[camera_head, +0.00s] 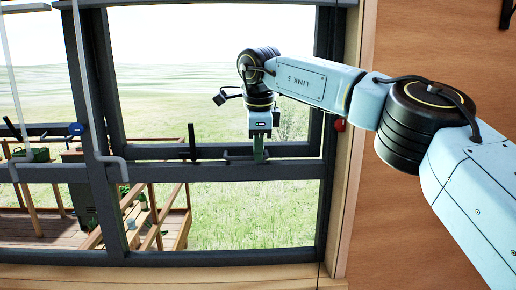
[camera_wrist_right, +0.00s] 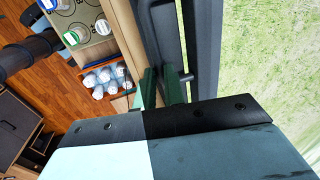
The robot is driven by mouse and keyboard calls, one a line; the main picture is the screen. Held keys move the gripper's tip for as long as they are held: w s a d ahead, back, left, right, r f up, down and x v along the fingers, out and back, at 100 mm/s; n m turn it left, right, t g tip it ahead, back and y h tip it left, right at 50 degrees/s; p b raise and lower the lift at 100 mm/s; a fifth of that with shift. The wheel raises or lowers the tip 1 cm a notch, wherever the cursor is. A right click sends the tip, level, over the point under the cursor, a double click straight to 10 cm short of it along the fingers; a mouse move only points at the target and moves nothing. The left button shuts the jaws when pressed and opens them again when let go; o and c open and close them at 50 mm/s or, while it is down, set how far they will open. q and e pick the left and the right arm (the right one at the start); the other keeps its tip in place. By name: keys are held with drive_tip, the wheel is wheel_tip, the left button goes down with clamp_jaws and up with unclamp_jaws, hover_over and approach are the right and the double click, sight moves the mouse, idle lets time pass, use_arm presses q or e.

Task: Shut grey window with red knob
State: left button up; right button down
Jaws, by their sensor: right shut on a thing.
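The grey window (camera_head: 215,170) fills the left and middle of the head view. Its red knob (camera_head: 340,125) is on the right side of the frame, partly behind my right arm. My right gripper (camera_head: 259,152) points down at the lower rail of the upper right pane. It is shut on the dark handle bar (camera_head: 233,158) along that rail. In the wrist view, the green fingers of my right gripper (camera_wrist_right: 160,80) sit either side of a dark bar beside the grey frame (camera_wrist_right: 203,45). I cannot tell how far the pane stands open. My left gripper is not in view.
A blue knob (camera_head: 75,129) marks the neighbouring window part at the left. A wooden wall (camera_head: 430,60) is at the right. Outside are a deck with railings (camera_head: 145,215) and grass. The wrist view shows a shelf with blue-and-white items (camera_wrist_right: 103,80) indoors.

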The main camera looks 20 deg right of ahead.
drive_tip(key=s+b, duration=0.2)
drive_tip(key=a+b, duration=0.1)
drive_tip(key=shift+s+r, duration=0.25)
drive_tip(key=shift+s, duration=0.15)
drive_tip(key=c, duration=1.8)
unclamp_jaws()
drive_tip(key=shift+s, duration=0.1)
drive_tip(key=o, duration=0.3)
drive_tip(key=shift+s+r, duration=0.15)
drive_tip(key=shift+s, duration=0.1)
drive_tip(key=shift+w, duration=0.2)
